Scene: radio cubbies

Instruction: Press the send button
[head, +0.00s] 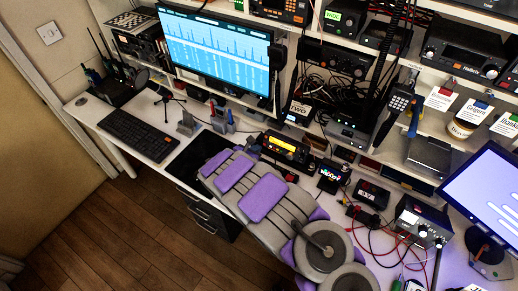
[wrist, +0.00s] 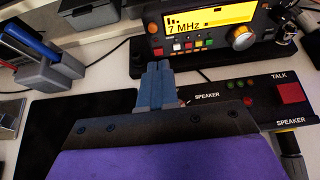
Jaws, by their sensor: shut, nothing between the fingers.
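No label reading "send" is legible in either view. In the wrist view, a radio (wrist: 212,35) has a yellow "7 MHz" display, a row of small coloured buttons and a large knob. In front of it lies a black panel (wrist: 238,110) marked "SPEAKER", with a red square button (wrist: 291,93) under the word "TALK". My gripper (wrist: 158,68) is shut and empty, its blue-grey fingertips just in front of the radio's lower left and left of the panel. The gripper hides part of the panel's left end. The radio (head: 288,149) also shows in the head view beyond my arm.
A holder with blue and red pens (wrist: 45,62) stands left of my gripper. A black mat (head: 190,158) lies beside my arm. A keyboard (head: 139,136) is farther left. A small screen device (head: 332,176) and cabled boxes crowd the right. Shelves rise behind the desk.

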